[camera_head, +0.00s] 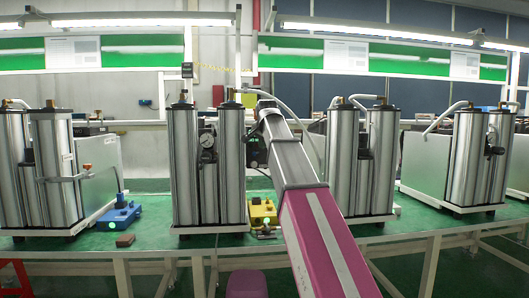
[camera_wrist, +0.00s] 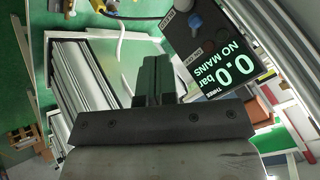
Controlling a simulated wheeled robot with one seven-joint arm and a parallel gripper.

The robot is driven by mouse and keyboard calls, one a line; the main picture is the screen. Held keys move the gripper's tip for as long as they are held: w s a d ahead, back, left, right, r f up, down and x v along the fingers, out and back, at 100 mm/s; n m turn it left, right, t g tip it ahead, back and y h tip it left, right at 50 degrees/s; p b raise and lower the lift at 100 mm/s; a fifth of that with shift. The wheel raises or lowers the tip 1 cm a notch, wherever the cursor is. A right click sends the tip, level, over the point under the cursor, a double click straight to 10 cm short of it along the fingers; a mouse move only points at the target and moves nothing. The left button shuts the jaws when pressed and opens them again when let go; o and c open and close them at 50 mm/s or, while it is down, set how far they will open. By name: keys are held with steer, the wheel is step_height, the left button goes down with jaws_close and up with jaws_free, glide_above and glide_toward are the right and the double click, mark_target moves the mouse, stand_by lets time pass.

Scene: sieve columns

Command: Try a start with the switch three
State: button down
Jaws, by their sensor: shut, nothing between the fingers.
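A dark control panel (camera_wrist: 205,48) fills the upper right of the wrist view, tilted in the picture. Its lit display (camera_wrist: 232,62) reads "NO MAINS" and "0.0 bar", with a small tag reading "THREE". A blue switch knob (camera_wrist: 194,22) sits on the panel beside small white labels too small to read surely. My gripper (camera_wrist: 154,62) is shut and empty, its dark fingers left of and below the panel in the picture, apparently apart from it. In the head view my arm hides most of the panel (camera_head: 257,150), and the gripper is hard to make out behind the columns.
Metal column pairs stand along the green bench, including one (camera_head: 208,165) left of my arm and one (camera_head: 362,160) right of it. A yellow box (camera_head: 262,212) and a blue box (camera_head: 120,215) have green lights. A hose (camera_head: 285,105) arches near my arm's end.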

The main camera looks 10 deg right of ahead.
steer(key=shift+a+v, duration=0.25)
steer(key=shift+v, duration=0.8)
steer(key=s+d+f+n+g, duration=0.2)
steer(key=s+f, duration=0.1)
steer(key=f, duration=1.5)
steer(key=s+d+f+n+g, duration=0.2)
steer(key=f, duration=1.7)
steer(key=s+d+f+n+g, duration=0.1)
steer(key=s+f+n+g, duration=0.1)
steer(key=s+f, duration=0.8)
steer(key=s+d+f+n+g, duration=0.2)
steer(key=s+f, duration=0.8)
steer(key=f, duration=0.7)
steer(key=shift+s+f+n, duration=0.2)
steer(key=shift+s+n, duration=0.1)
